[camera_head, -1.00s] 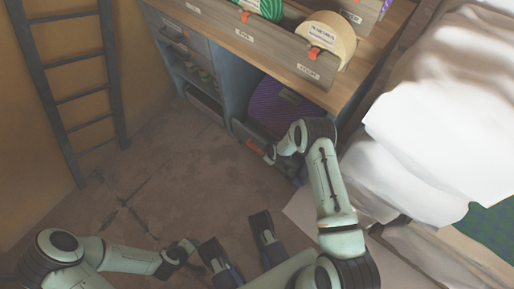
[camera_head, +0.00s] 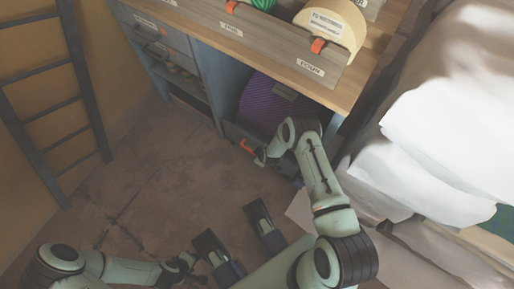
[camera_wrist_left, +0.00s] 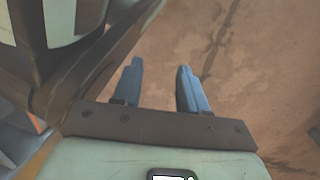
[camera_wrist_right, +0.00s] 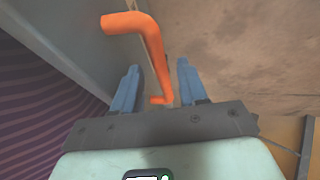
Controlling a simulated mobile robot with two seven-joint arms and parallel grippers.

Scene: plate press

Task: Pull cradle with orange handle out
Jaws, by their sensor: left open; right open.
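The orange handle (camera_head: 248,146) sits low at the front of the cabinet, on the cradle (camera_head: 234,131) below a purple ribbed roll (camera_head: 268,100). In the right wrist view the handle (camera_wrist_right: 152,45) is a bent bar, and its lower end lies between the fingers of my right gripper (camera_wrist_right: 158,80). Those fingers are open, one on each side of the bar; I cannot tell whether either touches it. My right forearm hides part of the cradle in the head view. My left gripper (camera_head: 234,228) is open and empty over the floor; it also shows in the left wrist view (camera_wrist_left: 157,75).
White bedding (camera_head: 430,130) is close on the right. A dark ladder (camera_head: 50,100) leans at left. The floor (camera_head: 160,180) before the cabinet is clear.

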